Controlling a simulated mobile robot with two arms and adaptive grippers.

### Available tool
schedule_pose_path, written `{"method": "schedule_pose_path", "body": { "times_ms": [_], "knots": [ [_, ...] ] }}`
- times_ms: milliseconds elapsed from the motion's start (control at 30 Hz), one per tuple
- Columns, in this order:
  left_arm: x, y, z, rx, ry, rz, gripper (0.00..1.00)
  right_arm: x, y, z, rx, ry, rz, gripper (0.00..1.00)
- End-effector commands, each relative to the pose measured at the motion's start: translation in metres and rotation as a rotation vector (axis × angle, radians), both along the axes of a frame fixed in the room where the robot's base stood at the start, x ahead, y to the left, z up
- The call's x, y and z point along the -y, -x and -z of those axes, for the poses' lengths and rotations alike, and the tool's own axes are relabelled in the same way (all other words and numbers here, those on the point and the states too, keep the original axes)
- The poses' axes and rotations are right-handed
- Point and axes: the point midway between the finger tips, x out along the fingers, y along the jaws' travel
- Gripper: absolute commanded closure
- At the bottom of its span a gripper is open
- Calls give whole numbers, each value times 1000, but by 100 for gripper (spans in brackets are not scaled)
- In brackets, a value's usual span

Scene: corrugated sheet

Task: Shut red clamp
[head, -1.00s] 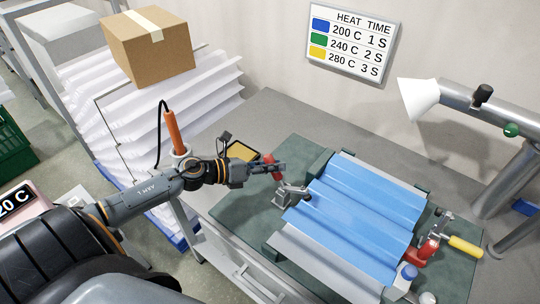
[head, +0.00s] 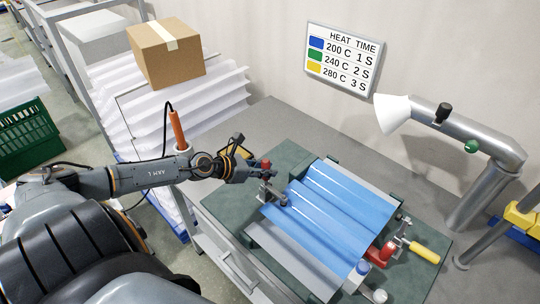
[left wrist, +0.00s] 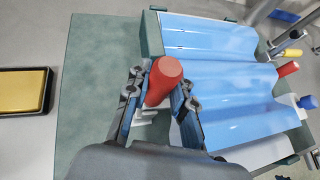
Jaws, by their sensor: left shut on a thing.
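The red clamp's handle (head: 266,163) stands at the left edge of the blue corrugated sheet (head: 325,215). Its grey metal body (head: 267,188) is on the green mat, with its arm reaching to the sheet's edge. My left gripper (head: 264,172) is shut on the red handle. In the left wrist view the red handle (left wrist: 165,76) stands between the two fingers of my left gripper (left wrist: 161,86). The clamp's base is partly hidden there by the fingers. My right gripper is not in view.
A yellow-handled clamp (head: 424,253) is at the sheet's right end, with a red cylinder (head: 387,250) beside it. A yellow pad in a black tray (left wrist: 22,92) lies left of the mat. A white-nozzled pipe (head: 393,113) overhangs the back right.

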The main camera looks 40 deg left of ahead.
Motion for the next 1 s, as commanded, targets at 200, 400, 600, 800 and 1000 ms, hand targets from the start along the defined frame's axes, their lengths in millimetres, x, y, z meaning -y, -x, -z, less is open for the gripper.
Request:
{"method": "schedule_pose_path", "body": {
  "times_ms": [200,400,600,800,1000],
  "knots": [
    [1,1,2,-2,-11,9,100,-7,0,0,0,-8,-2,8],
    [2,2,2,-3,-11,11,75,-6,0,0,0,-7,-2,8],
    [1,1,2,-2,-9,7,53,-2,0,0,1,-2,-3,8],
    [0,1,1,-1,-8,6,53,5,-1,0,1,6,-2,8],
    [-3,9,-1,-4,-7,4,53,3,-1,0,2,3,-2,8]
  ]
}}
